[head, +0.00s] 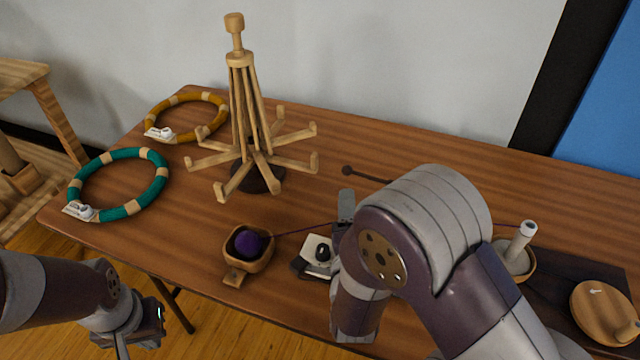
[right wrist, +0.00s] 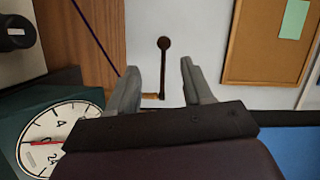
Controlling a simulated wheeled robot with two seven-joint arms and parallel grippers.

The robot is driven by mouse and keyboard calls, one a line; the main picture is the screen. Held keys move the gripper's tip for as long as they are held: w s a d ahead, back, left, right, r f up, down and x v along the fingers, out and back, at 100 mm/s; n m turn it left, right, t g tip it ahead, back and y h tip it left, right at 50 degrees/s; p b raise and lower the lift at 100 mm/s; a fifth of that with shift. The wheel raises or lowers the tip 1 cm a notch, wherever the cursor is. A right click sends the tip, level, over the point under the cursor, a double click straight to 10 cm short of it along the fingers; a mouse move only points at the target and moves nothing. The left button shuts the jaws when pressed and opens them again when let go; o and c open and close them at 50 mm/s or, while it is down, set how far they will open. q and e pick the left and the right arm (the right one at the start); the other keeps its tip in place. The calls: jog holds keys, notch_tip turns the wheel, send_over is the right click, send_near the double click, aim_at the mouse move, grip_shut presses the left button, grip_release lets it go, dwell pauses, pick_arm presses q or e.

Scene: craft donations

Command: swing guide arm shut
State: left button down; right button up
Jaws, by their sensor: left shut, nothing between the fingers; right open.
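The guide arm (head: 370,174) is a thin dark rod with a ball end, reaching left over the table behind my right arm. Its other end is hidden in the head view. In the right wrist view the rod (right wrist: 162,68) stands between the two fingers of my open right gripper (right wrist: 160,75), with a visible gap on each side. A short wooden piece shows near its lower end. In the head view my right arm hides most of that gripper. My left gripper (head: 137,338) is shut and empty at the lower left, off the table's front edge.
A wooden swift (head: 255,150), two yarn rings, teal (head: 120,210) and mustard (head: 212,110), and a bowl (head: 249,262) with purple yarn (head: 248,242) stand at left. A purple strand runs right toward a pale post (head: 520,242). A dial (right wrist: 50,135) lies close left of my right gripper.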

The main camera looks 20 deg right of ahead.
aim_at(349, 174)
jog(key=x, duration=0.5)
jog(key=shift+w+d+r+p, duration=0.15)
jog(key=shift+w+r+p, duration=0.1)
jog(key=shift+p, duration=0.05)
pick_arm(q)
jog(key=shift+w+a, duration=0.15)
jog(key=shift+a, duration=0.1)
pick_arm(e)
jog(key=x, duration=0.7)
jog(key=shift+w+a, duration=0.1)
jog(key=shift+a, duration=0.1)
